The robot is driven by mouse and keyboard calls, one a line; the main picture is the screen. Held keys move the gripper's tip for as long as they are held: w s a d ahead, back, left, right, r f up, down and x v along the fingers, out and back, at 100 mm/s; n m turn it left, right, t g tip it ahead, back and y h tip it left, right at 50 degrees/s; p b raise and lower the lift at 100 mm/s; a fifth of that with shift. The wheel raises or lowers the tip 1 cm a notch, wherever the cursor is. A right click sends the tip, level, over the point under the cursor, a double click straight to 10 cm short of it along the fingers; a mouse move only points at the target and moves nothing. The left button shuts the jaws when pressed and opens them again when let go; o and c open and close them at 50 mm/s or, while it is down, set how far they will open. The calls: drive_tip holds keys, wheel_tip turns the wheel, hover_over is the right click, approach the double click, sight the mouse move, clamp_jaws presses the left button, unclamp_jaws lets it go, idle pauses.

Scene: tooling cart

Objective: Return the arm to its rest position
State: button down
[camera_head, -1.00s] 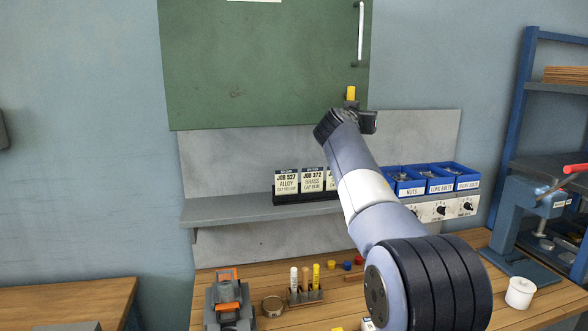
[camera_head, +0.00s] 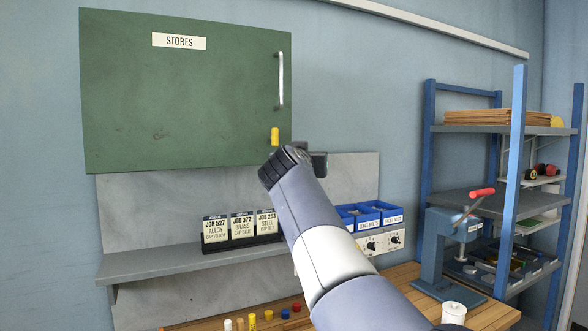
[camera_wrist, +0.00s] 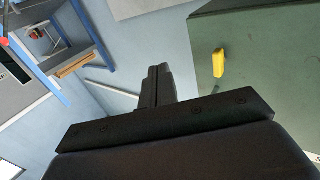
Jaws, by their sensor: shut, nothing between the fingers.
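My arm rises from the bottom of the head view, and its dark wrist lies just below the right lower corner of a green wall cabinet (camera_head: 185,95). My gripper (camera_wrist: 158,72) shows in the wrist view with its two black fingers together and nothing between them. In the head view the gripper is mostly hidden behind the wrist. A small yellow piece (camera_head: 275,136) is on the cabinet near its lower right corner. It also shows in the wrist view (camera_wrist: 219,62), to the right of the fingers and apart from them.
The cabinet looks closed, with a pale bar handle (camera_head: 281,80). Below it are a grey shelf (camera_head: 160,263) with job cards (camera_head: 242,228) and blue bins (camera_head: 380,213). A vise-like tool (camera_head: 435,250) and a blue rack (camera_head: 518,190) stand right. The wall between cabinet and rack is clear.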

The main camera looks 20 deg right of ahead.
drive_tip(key=shift+s+d+f, duration=0.15)
drive_tip(key=shift+s+d, duration=0.05)
drive_tip(key=shift+s, duration=0.75)
drive_tip(key=shift+w, duration=0.1)
drive_tip(key=w+a+p, duration=0.2)
drive_tip(key=w+p, duration=0.3)
drive_tip(key=w, duration=0.8)
drive_tip(key=shift+d+f, duration=0.1)
